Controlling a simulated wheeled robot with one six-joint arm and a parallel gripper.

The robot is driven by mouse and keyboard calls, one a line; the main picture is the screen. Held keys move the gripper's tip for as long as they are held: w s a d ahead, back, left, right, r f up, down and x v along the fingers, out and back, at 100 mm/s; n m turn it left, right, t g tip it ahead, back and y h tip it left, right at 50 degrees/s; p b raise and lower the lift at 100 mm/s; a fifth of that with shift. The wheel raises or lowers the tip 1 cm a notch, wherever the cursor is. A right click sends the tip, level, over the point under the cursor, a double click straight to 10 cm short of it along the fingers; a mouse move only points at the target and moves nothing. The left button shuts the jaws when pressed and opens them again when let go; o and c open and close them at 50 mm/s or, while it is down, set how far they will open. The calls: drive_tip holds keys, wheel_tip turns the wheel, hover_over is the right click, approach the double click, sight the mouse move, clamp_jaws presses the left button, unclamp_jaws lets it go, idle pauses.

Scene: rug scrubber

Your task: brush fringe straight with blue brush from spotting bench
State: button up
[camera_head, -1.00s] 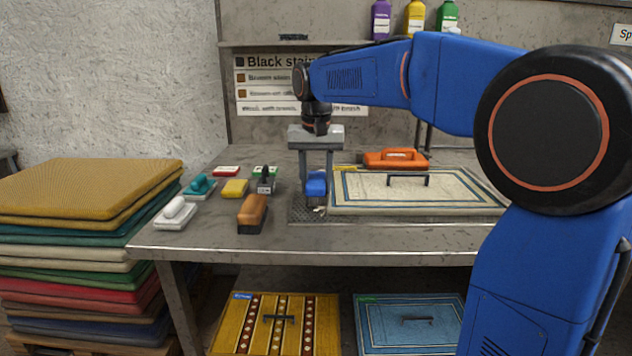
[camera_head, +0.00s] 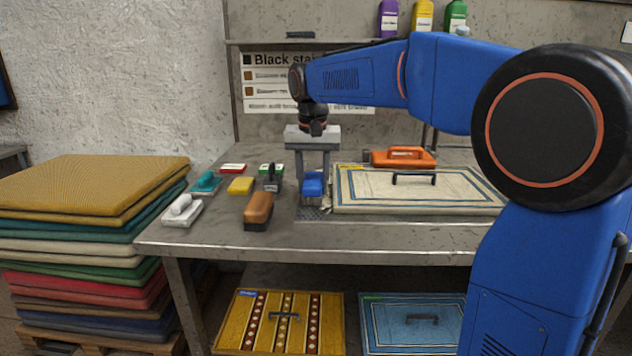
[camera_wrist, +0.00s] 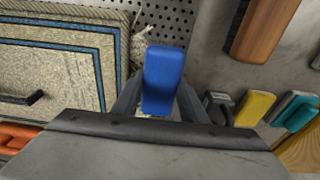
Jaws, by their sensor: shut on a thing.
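My gripper (camera_head: 313,178) points down over the bench and is shut on the blue brush (camera_head: 313,187). In the wrist view the blue brush (camera_wrist: 165,80) sits between the two fingers, its back toward the camera. The cream rug sample (camera_head: 420,190) with blue border lines lies on the bench just right of the brush. Its pale fringe (camera_wrist: 141,42) shows in the wrist view along the rug's edge, right beside the brush. The brush partly hides the fringe, and I cannot tell whether its bristles touch it.
The spotting bench (camera_head: 215,241) also holds a brown brush (camera_head: 258,211), a yellow sponge (camera_head: 240,186), a white-handled brush (camera_head: 183,210), a teal brush (camera_head: 207,182) and an orange tool (camera_head: 403,157) behind the rug. Stacked mats (camera_head: 90,190) stand at left. The bench's front strip is clear.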

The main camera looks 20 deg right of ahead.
drive_tip(key=shift+w+a+f, duration=0.1)
drive_tip(key=shift+a, duration=0.25)
drive_tip(key=shift+a, duration=0.15)
drive_tip(key=shift+w+a, duration=0.25)
drive_tip(key=shift+a, duration=0.35)
drive_tip(key=shift+r, duration=3.1)
